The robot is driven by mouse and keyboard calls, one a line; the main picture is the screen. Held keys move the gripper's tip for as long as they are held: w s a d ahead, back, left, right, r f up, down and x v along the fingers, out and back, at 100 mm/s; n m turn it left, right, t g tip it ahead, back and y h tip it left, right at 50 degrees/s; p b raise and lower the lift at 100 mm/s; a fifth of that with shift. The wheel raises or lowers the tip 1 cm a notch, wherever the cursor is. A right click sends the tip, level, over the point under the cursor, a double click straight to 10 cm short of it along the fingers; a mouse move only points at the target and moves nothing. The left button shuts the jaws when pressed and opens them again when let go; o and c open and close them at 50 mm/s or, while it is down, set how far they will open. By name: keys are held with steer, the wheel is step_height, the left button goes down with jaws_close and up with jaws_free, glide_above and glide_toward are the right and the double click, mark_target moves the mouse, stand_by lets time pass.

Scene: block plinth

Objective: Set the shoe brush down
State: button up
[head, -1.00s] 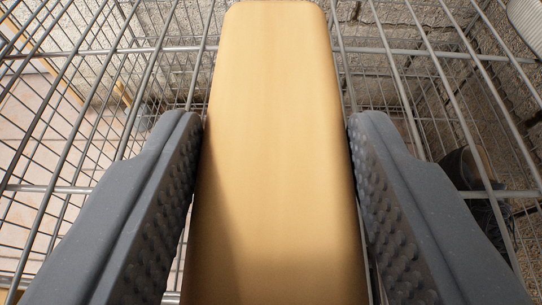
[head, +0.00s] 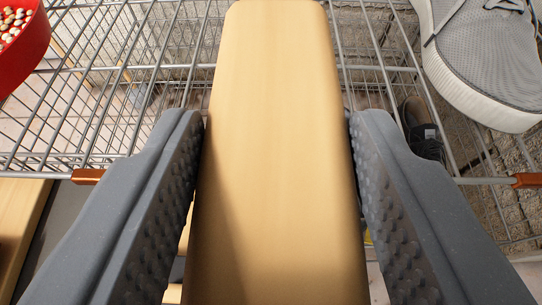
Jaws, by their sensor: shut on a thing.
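The shoe brush (head: 275,130) shows as a long, smooth, pale wooden block with rounded far corners, running up the middle of the head view. My gripper (head: 277,125) is shut on it, with one dark grey studded finger along each side. Bristles are not visible from this angle. The brush and fingers hide much of what lies below. I cannot tell how far the brush is above the wire rack (head: 115,70) under its far part.
A grey shoe with a white sole (head: 490,60) stands at the upper right. A red bowl of small pale and brown pieces (head: 22,40) is at the upper left. A dark shoe (head: 420,125) shows lower, through the wires. A wooden edge (head: 20,225) lies at the lower left.

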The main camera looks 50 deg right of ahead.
steer(key=shift+s+a+r, duration=0.15)
steer(key=shift+s+a, duration=0.15)
steer(key=shift+s, duration=0.1)
steer(key=w+a+r+n+t+y, duration=0.5)
steer(key=w+a+r+n+y, duration=0.5)
steer(key=w+a+r+y, duration=0.15)
steer(key=shift+h, duration=0.45)
steer(key=v, duration=0.5)
steer(key=shift+s+d+f, duration=0.1)
steer(key=shift+s+d, duration=0.1)
